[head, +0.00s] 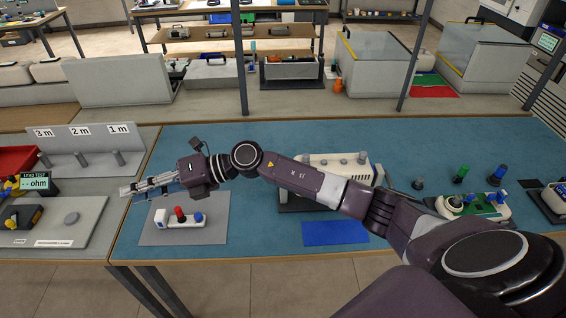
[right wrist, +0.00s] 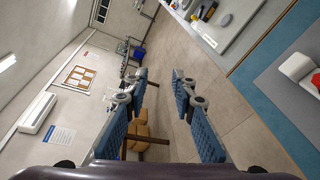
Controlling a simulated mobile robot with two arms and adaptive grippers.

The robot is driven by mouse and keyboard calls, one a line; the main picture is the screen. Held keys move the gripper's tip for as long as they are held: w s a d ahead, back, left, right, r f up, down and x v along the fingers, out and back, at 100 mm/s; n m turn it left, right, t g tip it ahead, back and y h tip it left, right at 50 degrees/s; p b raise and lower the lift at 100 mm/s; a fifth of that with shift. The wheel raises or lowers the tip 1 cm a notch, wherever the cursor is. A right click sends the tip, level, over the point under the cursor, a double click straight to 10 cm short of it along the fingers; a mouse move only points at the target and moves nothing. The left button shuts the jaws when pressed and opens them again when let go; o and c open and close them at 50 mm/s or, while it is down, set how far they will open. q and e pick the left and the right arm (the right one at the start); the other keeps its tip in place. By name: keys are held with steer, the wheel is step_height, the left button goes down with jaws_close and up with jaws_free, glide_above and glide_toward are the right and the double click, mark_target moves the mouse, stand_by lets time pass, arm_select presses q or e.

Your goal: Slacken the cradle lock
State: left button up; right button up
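My right gripper (head: 140,188) reaches across the bench to the left, above the far-left part of the blue mat. The right wrist view shows its two blue-padded fingers (right wrist: 163,85) apart, with nothing between them. A white unit (head: 330,162) with grey knobs on top sits on a dark base (head: 296,203) at mid-bench, partly hidden behind my right arm. I cannot tell whether that base is the cradle, and no lock can be made out. My left gripper is not in view.
A blue pad (head: 335,232) lies front centre. A lead-test station (head: 38,184) stands left. A white-and-green unit (head: 470,210) stands right. Blue surface behind my arm is mostly clear.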

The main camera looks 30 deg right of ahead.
steer(key=w+d+f+n+g+h, duration=0.1)
steer(key=d+f+n+g+h, duration=0.3)
steer(key=d, duration=0.4)
steer(key=d+h, duration=0.3)
steer(key=d, duration=0.7)
steer(key=s+d+m+g+h, duration=0.1)
steer(key=d+h, duration=0.2)
steer(key=d, duration=0.6)
steer(key=s+d+r+m+h, duration=0.1)
steer(key=d+h, duration=0.3)
steer(key=d, duration=0.6)
steer(key=shift+d+g, duration=0.35)
steer(key=shift+g, duration=0.05)
steer(key=shift+s+d+f+p, duration=0.1)
steer(key=shift+s+d+p, duration=0.1)
steer(key=shift+d+p, duration=0.15)
step_height(320, 180, down, 7)
steer(key=shift+a+r+p, duration=0.1)
steer(key=shift+p, duration=1.05)
steer(key=shift+w+f, duration=0.1)
steer(key=shift+f, duration=0.3)
jaws_close()
